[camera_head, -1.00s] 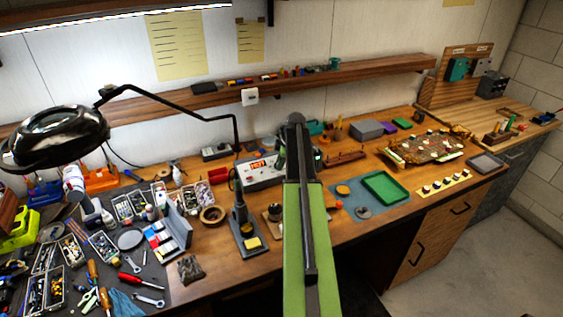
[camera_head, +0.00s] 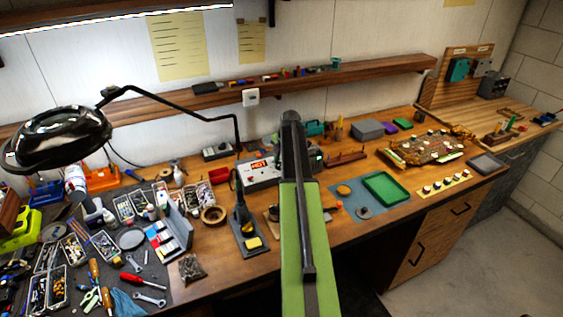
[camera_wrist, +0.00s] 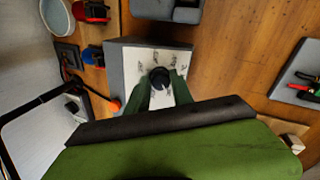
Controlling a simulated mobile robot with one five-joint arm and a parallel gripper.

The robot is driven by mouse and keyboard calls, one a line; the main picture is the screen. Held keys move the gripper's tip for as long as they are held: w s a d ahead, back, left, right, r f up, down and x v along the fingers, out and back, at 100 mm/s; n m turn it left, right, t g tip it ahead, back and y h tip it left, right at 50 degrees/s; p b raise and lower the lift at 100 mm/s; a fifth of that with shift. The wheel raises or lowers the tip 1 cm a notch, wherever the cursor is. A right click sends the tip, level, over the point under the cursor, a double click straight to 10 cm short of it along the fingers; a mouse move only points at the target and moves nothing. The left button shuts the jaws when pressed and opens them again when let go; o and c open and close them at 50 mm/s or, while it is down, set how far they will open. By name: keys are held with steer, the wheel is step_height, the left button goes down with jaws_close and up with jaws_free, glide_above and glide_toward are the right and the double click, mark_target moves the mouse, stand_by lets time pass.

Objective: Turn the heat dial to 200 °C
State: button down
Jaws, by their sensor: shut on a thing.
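The heat dial (camera_wrist: 160,76) is a black round knob on the white, marked face of a grey station in the wrist view. My gripper (camera_wrist: 161,90) has its two dark green fingers on either side of the dial and is shut on it. The dial's pointer and the printed numbers are too small to read. In the head view the station (camera_head: 262,180) has a lit orange display (camera_head: 259,166) that appears to read HOT. My arm hides the dial and my gripper there.
A soldering iron in its stand (camera_head: 243,225) is in front of the station. A tape roll (camera_head: 213,215) lies to its left, and a blue mat with a green tray (camera_head: 387,188) lies to the right. A magnifier lamp (camera_head: 55,138) reaches over the left of the bench.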

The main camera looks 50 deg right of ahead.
steer(key=shift+s+a+f, duration=0.1)
steer(key=shift+s, duration=0.15)
stand_by(0.3)
steer(key=c, duration=1.1)
jaws_free()
steer(key=shift+w, duration=0.1)
steer(key=d+p+v, duration=0.1)
steer(key=p+v, duration=1.5)
steer(key=v, duration=0.1)
steer(key=shift+a+r+p, duration=0.3)
steer(key=shift+a+p, duration=0.05)
steer(key=shift+w, duration=0.15)
